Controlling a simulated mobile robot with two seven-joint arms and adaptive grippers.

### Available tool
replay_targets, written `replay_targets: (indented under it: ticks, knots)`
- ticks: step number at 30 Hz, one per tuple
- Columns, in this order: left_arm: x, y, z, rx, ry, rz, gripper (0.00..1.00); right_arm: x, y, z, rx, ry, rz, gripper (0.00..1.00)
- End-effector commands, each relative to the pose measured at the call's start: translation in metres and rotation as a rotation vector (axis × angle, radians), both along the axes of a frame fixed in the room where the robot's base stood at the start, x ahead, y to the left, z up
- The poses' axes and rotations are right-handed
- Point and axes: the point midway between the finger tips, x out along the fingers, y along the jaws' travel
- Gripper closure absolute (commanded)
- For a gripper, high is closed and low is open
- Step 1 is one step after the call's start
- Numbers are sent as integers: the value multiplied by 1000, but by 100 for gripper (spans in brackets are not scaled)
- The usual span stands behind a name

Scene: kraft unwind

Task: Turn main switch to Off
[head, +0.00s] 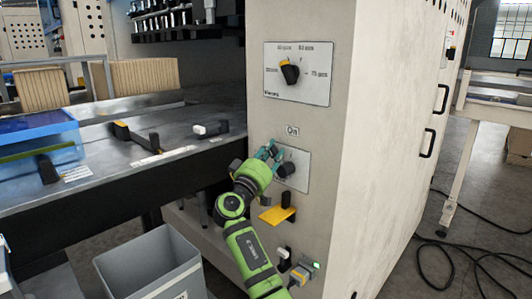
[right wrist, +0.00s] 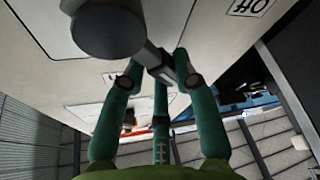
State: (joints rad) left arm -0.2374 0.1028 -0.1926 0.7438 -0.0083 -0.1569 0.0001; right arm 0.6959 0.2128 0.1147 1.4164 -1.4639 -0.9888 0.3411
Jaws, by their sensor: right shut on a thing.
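The main switch (head: 287,169) is a dark round knob on a light plate on the cream machine's front panel, below a label (head: 292,131) reading "On". My right gripper (head: 270,150), with teal fingers on a green arm, reaches it from the lower left. In the right wrist view, the switch's round hub (right wrist: 108,28) is at the top, and its lever runs down right to a dark end (right wrist: 162,68) between the gripper's fingertips (right wrist: 157,78). The gripper is shut on this lever end. Part of the switch plate is hidden behind the gripper. My left gripper is not in view.
A selector dial (head: 290,73) with a yellow-marked knob is above. A steel table (head: 100,165) with a blue bin (head: 40,140) is left; a grey bin (head: 150,265) stands below.

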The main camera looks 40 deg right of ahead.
Motion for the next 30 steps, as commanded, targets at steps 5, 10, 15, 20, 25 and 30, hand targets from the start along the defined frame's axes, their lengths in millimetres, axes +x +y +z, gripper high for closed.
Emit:
replay_targets:
  ticks: [5,10,15,20,25,30]
  knots:
    - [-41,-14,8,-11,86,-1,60,9,2,-1,-17,170,4,100]
    - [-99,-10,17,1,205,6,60,15,2,-7,-30,332,5,100]
    - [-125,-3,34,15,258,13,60,20,2,-14,-43,490,4,100]
    - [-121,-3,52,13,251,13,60,23,2,-22,-54,621,3,100]
    - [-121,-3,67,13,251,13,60,25,2,-29,-64,735,2,100]
    - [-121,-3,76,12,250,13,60,25,2,-35,-71,815,0,100]
